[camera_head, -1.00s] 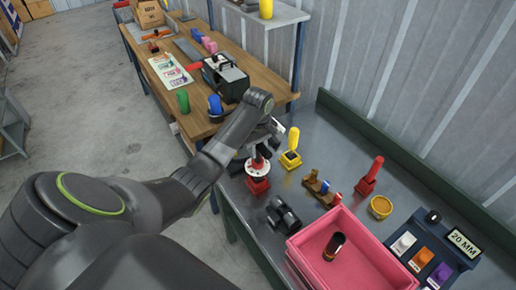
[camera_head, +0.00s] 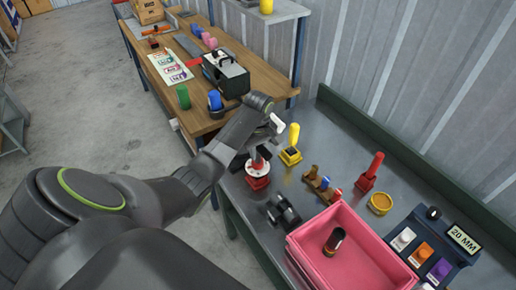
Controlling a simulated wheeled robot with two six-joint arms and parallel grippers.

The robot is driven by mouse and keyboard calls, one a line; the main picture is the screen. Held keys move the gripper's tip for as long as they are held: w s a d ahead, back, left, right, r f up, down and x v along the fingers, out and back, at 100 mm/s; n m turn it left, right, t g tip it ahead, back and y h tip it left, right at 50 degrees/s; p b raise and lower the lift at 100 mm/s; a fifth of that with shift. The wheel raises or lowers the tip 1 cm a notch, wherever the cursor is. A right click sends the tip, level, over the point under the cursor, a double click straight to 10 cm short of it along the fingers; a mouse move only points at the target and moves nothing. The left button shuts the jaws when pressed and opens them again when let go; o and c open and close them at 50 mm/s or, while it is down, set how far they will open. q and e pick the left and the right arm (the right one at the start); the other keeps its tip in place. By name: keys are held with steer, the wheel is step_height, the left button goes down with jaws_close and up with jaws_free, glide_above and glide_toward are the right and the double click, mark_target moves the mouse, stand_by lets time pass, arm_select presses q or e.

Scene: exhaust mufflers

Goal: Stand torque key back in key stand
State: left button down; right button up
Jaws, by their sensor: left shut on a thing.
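My left gripper (camera_head: 257,152) is over the near left part of the grey bench, pointing down. It is shut on what looks like the torque key, mostly hidden by the fingers and wrist. Just below it is a red base (camera_head: 258,183) with a white round part (camera_head: 256,168) on top; I cannot tell whether the held thing touches it. A yellow-handled piece (camera_head: 294,135) stands upright in a yellow square base (camera_head: 290,156) to the right. A red-handled piece (camera_head: 372,166) stands in a red base farther right. Which of these is the key stand is unclear. My right gripper is not in view.
A pink bin (camera_head: 312,232) holding a dark cylinder (camera_head: 335,241) is at the front. A black part (camera_head: 283,211) lies left of it. A wooden table stands behind.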

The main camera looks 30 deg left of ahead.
arm_select(q)
steer(key=shift+f, duration=0.5)
steer(key=c, duration=1.1)
jaws_free()
